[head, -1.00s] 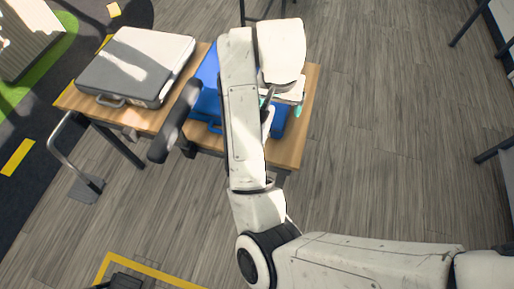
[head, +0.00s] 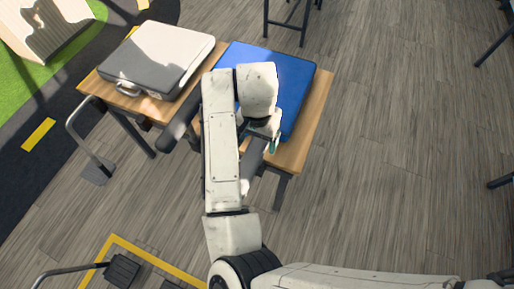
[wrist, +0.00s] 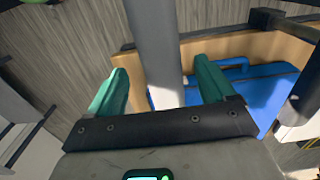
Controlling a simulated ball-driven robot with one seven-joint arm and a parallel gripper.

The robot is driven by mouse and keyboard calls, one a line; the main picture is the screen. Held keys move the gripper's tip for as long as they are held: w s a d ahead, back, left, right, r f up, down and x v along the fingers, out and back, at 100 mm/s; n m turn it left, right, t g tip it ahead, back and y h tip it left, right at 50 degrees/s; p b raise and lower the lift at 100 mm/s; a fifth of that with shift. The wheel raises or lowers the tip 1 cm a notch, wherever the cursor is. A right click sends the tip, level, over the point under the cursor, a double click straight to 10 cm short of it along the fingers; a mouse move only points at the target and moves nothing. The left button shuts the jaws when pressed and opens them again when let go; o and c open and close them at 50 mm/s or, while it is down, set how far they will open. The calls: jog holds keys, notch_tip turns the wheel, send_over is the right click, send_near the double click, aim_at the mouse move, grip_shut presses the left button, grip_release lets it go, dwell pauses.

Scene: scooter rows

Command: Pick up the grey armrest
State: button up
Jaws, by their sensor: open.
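The grey armrest (wrist: 155,50) shows in the wrist view as a smooth grey bar running from the top edge down between my two green fingers. My gripper (wrist: 165,88) is open, with one finger on each side of the bar and visible gaps. The bar's lower end is hidden behind the gripper body. In the head view a grey bar (head: 252,160) slants below my gripper (head: 266,138), beside the table's near edge; it looks like the same armrest, partly hidden by my arm.
A blue case (head: 285,85) lies on the wooden table (head: 312,125). A grey-white briefcase (head: 165,60) lies on the table's left part. A dark grey padded bar (head: 180,118) is left of my arm. A bent metal tube (head: 85,135) stands farther left.

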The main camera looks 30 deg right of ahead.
aim_at(257, 145)
jog(key=shift+w+f, duration=0.1)
jog(key=shift+f, duration=1.65)
jog(key=shift+f, duration=0.25)
jog(key=c, duration=1.4)
